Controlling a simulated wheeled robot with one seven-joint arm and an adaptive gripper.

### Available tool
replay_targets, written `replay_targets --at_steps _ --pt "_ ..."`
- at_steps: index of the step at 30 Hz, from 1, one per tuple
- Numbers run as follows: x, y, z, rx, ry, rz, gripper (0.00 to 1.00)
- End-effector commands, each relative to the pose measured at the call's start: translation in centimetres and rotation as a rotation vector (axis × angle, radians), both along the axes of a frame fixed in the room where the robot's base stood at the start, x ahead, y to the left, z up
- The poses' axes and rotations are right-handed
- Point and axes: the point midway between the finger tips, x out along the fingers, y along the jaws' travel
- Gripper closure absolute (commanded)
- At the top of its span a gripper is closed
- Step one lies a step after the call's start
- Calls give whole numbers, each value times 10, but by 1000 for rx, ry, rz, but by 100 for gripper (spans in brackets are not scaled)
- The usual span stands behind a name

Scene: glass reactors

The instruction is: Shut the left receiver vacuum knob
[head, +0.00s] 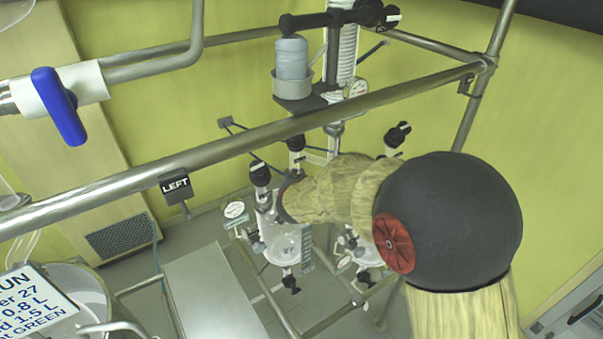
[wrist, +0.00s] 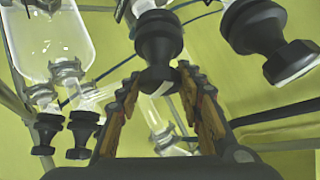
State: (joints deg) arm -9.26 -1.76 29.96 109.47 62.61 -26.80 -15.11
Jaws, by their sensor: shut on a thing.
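In the wrist view my gripper (wrist: 159,80) has its two orange-padded fingers on either side of the lower end of a black knob (wrist: 158,42), shut on it. The knob has a ribbed, stepped body and a pale mark on its end. In the head view my arm covers my gripper and the spot it grips, so I cannot match this knob to one there. A black knob (head: 260,173) on the left glass assembly shows just left of my arm, and another (head: 296,143) shows above it.
A second large black knob (wrist: 265,30) hangs close on the right in the wrist view. Smaller black knobs (wrist: 84,128) and a glass vessel (wrist: 52,40) are at left. In the head view a metal rail (head: 250,135) crosses the frame, with a "LEFT" tag (head: 176,186).

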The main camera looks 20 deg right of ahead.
Motion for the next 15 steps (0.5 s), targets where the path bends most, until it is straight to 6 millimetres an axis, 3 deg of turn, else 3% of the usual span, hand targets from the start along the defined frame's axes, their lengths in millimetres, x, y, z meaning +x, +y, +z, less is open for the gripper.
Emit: replay_targets --at_steps 15 --pt "0 0 -1 27 10 -47 89"
